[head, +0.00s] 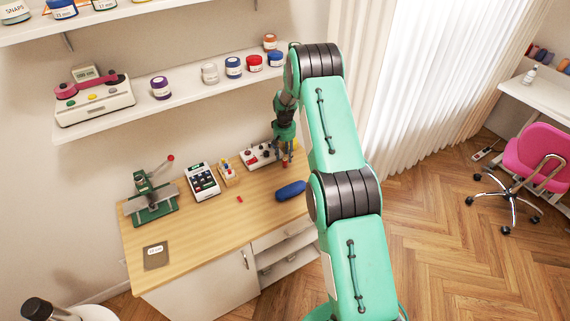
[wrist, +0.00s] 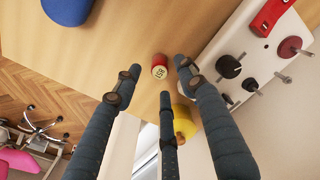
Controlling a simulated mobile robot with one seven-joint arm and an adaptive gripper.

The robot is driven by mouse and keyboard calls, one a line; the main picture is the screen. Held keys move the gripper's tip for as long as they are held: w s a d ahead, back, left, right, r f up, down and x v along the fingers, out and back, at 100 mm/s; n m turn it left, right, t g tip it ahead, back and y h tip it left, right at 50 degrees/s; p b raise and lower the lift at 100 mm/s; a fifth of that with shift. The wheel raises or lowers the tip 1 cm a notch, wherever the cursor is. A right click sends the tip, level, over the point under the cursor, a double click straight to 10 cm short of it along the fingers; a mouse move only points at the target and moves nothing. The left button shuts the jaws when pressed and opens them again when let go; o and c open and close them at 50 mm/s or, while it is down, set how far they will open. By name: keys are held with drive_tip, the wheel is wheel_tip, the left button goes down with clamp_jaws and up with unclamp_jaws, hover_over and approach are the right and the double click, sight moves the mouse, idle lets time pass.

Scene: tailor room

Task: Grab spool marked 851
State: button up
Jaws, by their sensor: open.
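A small red spool (wrist: 159,72) with a pale, greenish label on its end stands on the wooden tabletop in the wrist view. Its printed number is too small to read surely. My gripper (wrist: 160,84) is open, with its dark fingers spread around and above the spool, and nothing is held. In the head view my gripper (head: 287,153) points down over the back right of the table, with a bit of red showing at the fingers. Another small red piece (head: 239,199) lies on the middle of the table; its marking cannot be read.
A yellow object (wrist: 184,122) is close beside the fingers. A white device with knobs (wrist: 232,62) stands to the right in the wrist view. A blue cushion-like object (head: 291,191) lies near the table's right edge. The front of the tabletop (head: 205,228) is mostly clear.

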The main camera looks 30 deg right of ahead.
sight(285, 161)
drive_tip(key=shift+f, duration=2.35)
drive_tip(key=c, duration=0.9)
